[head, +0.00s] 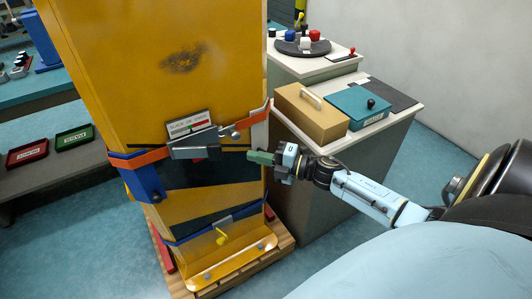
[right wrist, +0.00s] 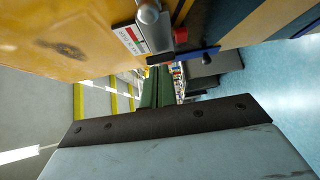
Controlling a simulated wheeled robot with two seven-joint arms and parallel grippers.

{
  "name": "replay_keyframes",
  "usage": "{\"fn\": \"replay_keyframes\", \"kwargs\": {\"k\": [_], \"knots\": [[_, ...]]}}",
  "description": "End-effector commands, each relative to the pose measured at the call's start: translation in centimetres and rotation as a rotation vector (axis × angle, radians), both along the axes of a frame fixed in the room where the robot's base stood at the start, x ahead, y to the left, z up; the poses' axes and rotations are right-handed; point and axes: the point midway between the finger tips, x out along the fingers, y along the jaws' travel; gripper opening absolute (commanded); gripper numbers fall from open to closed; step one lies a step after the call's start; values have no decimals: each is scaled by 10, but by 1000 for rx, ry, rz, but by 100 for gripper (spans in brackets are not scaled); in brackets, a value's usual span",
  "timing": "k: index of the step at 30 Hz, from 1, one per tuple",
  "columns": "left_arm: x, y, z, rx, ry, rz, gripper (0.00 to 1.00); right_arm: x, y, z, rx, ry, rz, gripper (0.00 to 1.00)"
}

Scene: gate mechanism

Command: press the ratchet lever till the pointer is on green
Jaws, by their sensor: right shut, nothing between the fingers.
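A grey ratchet (head: 195,146) sits on an orange strap (head: 140,158) around a tall yellow block (head: 150,80). Its dark lever end (head: 213,152) faces the front. Above it is a gauge plate (head: 188,123) with red and green parts; the pointer is too small to read. The plate (right wrist: 131,38) also shows in the right wrist view, beside a silver round part (right wrist: 148,13). My right gripper (head: 262,157) is shut and empty, right of the ratchet and apart from its lever. Its green fingers (right wrist: 157,88) are together in the right wrist view. My left gripper is not in view.
A cabinet (head: 345,155) behind my right gripper carries a tan box (head: 311,108) and a teal box (head: 358,108). The yellow block stands on a wooden pallet (head: 270,252). A blue lower strap (head: 215,227) crosses it. Red and green trays (head: 74,137) lie at left.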

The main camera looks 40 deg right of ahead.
Motion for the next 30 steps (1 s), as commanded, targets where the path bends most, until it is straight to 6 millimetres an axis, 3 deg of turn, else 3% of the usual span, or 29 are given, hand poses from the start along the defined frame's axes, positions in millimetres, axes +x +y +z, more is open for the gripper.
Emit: {"fn": "replay_keyframes", "kwargs": {"k": [8, 30], "knots": [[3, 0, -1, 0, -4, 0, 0, -18, -13, 0, 1, 1, 1, 0], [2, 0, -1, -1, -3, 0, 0, -19, -13, 0, 1, 1, 1, 0]]}}
